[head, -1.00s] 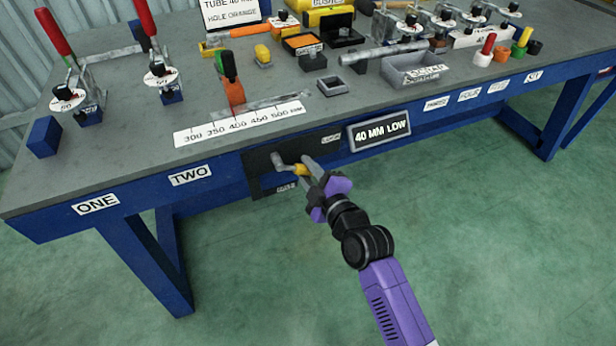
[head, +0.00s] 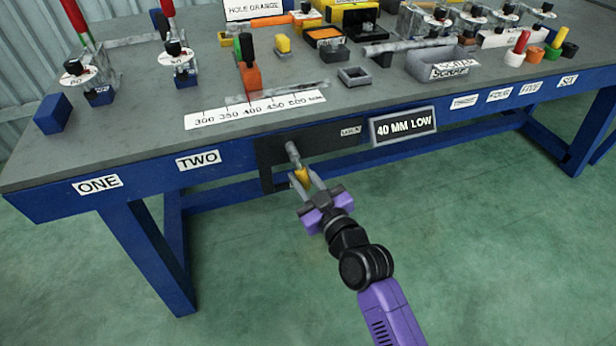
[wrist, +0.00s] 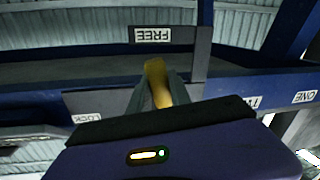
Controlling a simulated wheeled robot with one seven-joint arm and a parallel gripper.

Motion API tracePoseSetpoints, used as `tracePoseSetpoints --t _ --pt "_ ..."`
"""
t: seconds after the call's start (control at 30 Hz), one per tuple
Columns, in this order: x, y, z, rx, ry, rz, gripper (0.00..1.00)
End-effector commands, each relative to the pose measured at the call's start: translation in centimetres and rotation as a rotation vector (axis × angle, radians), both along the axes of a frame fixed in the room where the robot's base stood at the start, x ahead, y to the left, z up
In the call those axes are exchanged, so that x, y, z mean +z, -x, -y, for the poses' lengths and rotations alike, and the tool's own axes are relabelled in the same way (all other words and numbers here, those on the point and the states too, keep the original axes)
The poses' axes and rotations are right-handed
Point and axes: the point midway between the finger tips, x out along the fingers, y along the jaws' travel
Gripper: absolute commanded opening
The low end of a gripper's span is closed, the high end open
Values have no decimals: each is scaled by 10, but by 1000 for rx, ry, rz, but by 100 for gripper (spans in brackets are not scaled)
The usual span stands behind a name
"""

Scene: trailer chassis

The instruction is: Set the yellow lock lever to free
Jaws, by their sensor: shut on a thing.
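The yellow lock lever (head: 302,175) hangs from a grey pivot on a dark plate (head: 270,152) on the bench's front face. In the head view its handle points down and slightly right from the pivot. My gripper (head: 306,181) is shut on the handle, with a finger on each side. In the wrist view the yellow handle (wrist: 157,84) lies between the fingers, below the upside-down FREE label (wrist: 167,34). The LOCK label (wrist: 86,117) is off to the left there. In the head view the LOCK label (head: 350,131) is at the plate's right; FREE is hidden.
A "40 MM LOW" display (head: 403,126) is right of the plate. The bench top (head: 140,125) above holds a scale strip (head: 255,110), clamps and several small parts. Blue bench legs (head: 145,255) stand at left and right. The green floor in front is clear.

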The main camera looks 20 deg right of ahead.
Motion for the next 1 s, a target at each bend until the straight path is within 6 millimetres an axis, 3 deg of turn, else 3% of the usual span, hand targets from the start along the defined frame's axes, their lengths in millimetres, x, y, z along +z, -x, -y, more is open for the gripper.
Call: tracePoseSetpoints --t 0.67,0.7,0.8,1.0 --pt "-3 0 -6 2 -67 -4 0" --pt "-3 0 -6 3 -67 -4 28" --pt "-2 0 -6 2 -66 -3 46" --pt "-1 0 -5 1 -65 -1 46"
